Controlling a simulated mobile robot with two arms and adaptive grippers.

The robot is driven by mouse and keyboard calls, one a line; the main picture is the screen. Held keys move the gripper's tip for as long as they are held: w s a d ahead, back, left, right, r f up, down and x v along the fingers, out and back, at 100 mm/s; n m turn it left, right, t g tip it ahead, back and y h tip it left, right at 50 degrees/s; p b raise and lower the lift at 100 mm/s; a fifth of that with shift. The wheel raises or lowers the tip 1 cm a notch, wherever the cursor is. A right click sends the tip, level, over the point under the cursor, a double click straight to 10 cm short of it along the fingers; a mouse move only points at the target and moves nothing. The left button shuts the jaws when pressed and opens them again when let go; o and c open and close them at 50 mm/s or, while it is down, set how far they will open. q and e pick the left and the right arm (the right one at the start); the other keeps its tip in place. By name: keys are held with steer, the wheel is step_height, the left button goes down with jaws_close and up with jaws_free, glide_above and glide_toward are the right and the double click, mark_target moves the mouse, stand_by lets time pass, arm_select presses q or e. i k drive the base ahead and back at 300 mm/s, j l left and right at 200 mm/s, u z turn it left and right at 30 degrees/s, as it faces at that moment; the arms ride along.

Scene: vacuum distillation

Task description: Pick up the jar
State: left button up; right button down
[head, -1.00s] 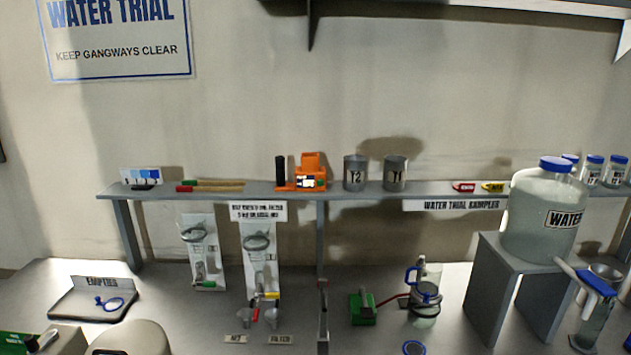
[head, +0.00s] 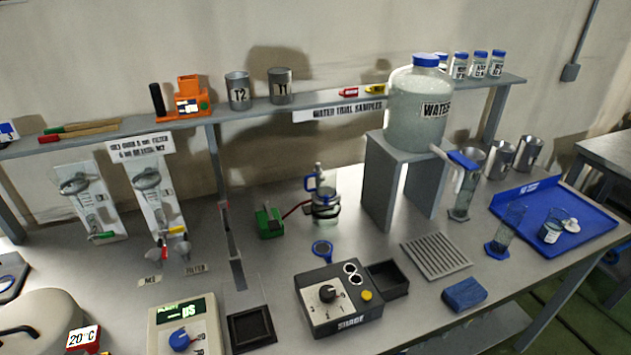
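Several things here could be the jar, and I cannot tell which one is meant. A small labelled glass jar (head: 550,233) stands on the blue tray (head: 524,187) at the right, with a white piece beside it. Several small sample jars with blue caps (head: 460,68) stand at the right end of the shelf. A glass vessel with a blue handle (head: 326,211) stands on the bench in the middle, with a red tube running to a green block (head: 268,222). Neither of my grippers shows in the head view.
A large WATER container (head: 414,112) sits on a grey stand (head: 383,183). A black control box (head: 335,300), a drain grid (head: 436,257) and a blue sponge (head: 464,294) lie along the front. Metal cups (head: 528,153) stand behind the tray.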

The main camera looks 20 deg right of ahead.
mark_target(555, 222)
steer(key=z, duration=2.1)
steer(key=i+l+u, duration=0.1)
steer(key=l, duration=0.2)
steer(key=i+l, duration=0.1)
steer(key=l, duration=0.2)
steer(key=i+l+u, duration=0.15)
steer(key=l, duration=0.1)
